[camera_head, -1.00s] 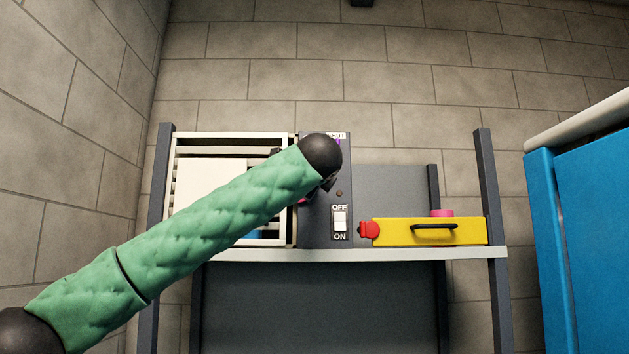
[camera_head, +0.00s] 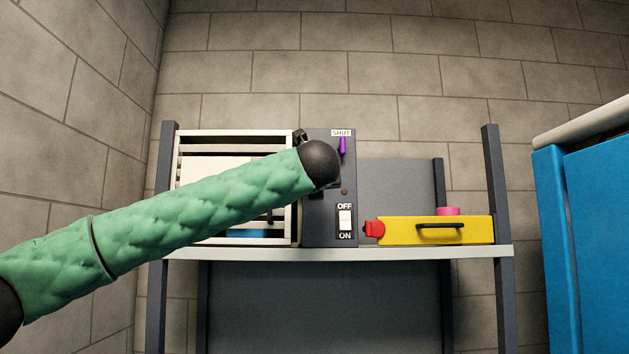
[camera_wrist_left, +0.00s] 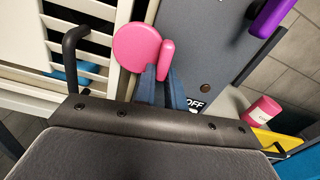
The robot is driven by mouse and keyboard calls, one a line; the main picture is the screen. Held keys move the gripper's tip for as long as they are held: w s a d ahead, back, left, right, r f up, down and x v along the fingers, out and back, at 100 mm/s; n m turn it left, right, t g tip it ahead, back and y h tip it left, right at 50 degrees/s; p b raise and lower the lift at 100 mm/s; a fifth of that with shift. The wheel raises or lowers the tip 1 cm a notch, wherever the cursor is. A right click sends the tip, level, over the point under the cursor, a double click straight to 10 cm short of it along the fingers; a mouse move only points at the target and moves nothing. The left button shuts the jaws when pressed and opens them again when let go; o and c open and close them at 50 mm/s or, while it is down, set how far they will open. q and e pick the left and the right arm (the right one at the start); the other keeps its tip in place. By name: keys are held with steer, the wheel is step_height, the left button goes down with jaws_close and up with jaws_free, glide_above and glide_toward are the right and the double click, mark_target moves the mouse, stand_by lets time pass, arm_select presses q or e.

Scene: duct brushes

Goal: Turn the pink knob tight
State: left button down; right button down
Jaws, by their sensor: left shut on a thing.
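The pink knob (camera_wrist_left: 137,47) shows in the left wrist view as a round disc with a short bar beside it, on the side of the dark grey panel near the white slatted frame. My left gripper (camera_wrist_left: 162,82) has its blue-grey fingers close together at the knob's lower edge, shut on it. In the head view my left arm's dark wrist covers the knob and most of the gripper (camera_head: 322,190) in front of the panel (camera_head: 328,225). My right gripper is in neither view.
A purple lever (camera_head: 342,146) sits under the SHUT label. An OFF/ON switch (camera_head: 345,221) is lower on the panel. A blue cabinet (camera_head: 590,220) is at right.

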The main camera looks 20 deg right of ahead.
arm_select(q)
steer(key=shift+a+f+m, duration=0.1)
steer(key=shift+f+m, duration=0.05)
steer(key=shift+m, duration=0.55)
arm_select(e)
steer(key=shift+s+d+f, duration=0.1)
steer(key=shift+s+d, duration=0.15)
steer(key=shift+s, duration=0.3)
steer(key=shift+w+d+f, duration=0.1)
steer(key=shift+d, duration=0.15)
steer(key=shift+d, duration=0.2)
